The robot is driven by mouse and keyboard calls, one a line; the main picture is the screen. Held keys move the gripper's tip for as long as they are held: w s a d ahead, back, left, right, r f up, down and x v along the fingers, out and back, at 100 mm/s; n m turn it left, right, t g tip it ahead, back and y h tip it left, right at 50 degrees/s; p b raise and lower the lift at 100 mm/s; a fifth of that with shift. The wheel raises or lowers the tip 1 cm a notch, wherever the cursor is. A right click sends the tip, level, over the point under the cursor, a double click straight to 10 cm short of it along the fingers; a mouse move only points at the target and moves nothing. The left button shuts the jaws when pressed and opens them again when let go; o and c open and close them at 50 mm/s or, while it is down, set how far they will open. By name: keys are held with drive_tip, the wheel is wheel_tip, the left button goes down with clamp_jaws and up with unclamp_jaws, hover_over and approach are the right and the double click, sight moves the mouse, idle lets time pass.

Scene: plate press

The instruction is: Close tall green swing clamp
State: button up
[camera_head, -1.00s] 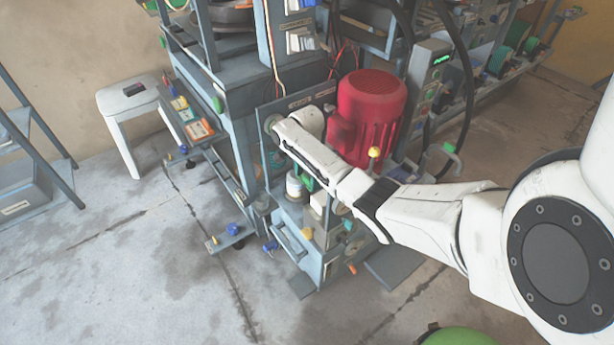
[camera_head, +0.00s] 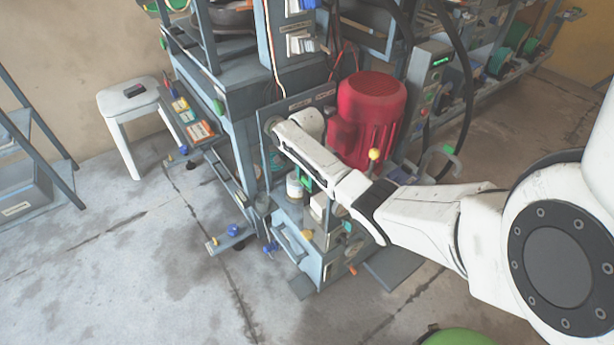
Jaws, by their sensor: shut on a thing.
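The press stand (camera_head: 310,265) is in the middle of the head view, with small fittings low on its front. A green piece (camera_head: 307,184), which looks like part of the tall green swing clamp, shows just under my white wrist. My gripper (camera_head: 302,175) is at this piece and shut on it. My own forearm covers most of the fingers and the clamp, so the clamp's angle cannot be told.
A red motor (camera_head: 368,115) stands close behind my wrist. A yellow knob (camera_head: 375,155) is beside my forearm. A white can (camera_head: 294,187) sits left of the green piece. A white stool (camera_head: 128,105) stands at the left. The floor in front is mostly clear.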

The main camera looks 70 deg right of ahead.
drive_tip(key=n+p, duration=0.2)
drive_tip(key=shift+r+n, duration=0.15)
drive_tip(key=shift+n, duration=0.15)
drive_tip(key=n+p, duration=0.1)
drive_tip(key=n, duration=0.4)
drive_tip(key=shift+n+p, duration=0.3)
drive_tip(key=shift+p, duration=0.05)
drive_tip(key=n, duration=0.4)
drive_tip(key=shift+n+p, duration=0.3)
drive_tip(key=n, duration=0.4)
drive_tip(key=shift+n, duration=0.3)
drive_tip(key=o, duration=1)
drive_tip(key=shift+o, duration=0.2)
wheel_tip(320, 180, up, 11)
drive_tip(key=p, duration=0.4)
drive_tip(key=shift+f, duration=0.2)
